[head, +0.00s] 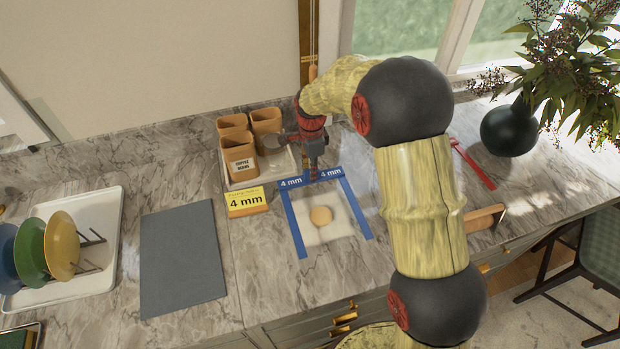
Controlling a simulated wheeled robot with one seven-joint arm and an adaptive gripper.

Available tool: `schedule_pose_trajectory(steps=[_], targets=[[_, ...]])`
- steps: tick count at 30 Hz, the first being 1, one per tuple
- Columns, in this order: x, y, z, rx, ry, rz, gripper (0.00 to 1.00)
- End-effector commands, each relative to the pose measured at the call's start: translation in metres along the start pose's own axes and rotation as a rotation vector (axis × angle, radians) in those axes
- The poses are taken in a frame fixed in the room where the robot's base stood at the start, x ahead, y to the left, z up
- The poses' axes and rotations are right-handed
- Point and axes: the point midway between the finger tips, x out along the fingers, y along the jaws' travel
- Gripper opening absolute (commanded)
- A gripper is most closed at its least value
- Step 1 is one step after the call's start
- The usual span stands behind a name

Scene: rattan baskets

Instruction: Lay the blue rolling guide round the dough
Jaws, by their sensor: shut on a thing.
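The blue rolling guide (292,225) is a U-shaped frame with two long arms and a far crossbar marked "4 mm" twice. Its open end faces the near edge of the counter. The dough (320,215) is a small round tan piece on a pale square sheet (338,231). In the head view the guide's arms show to the left and right of the dough, with the crossbar beyond it. My gripper (313,176) is shut on the guide at the middle of the crossbar. I cannot tell whether the guide touches the counter.
A yellow "4 mm" card (247,203) stands left of the guide. Tan containers (241,158) stand on a tray behind it. A grey mat (181,260) and a white tray with plates (104,262) lie left. A red tool (473,165), a rolling pin (482,219) and a dark vase (509,130) are right.

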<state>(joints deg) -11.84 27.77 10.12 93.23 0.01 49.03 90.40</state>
Motion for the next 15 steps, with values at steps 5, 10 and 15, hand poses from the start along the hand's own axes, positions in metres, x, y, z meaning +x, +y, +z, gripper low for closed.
schedule_pose_trajectory(steps=[5,10,15], targets=[[0.007,-0.006,0.001,0.000,0.000,-0.001,0.00],[0.029,-0.008,0.002,0.000,0.000,0.002,0.00],[0.041,-0.009,0.002,0.000,0.000,-0.001,0.00]])
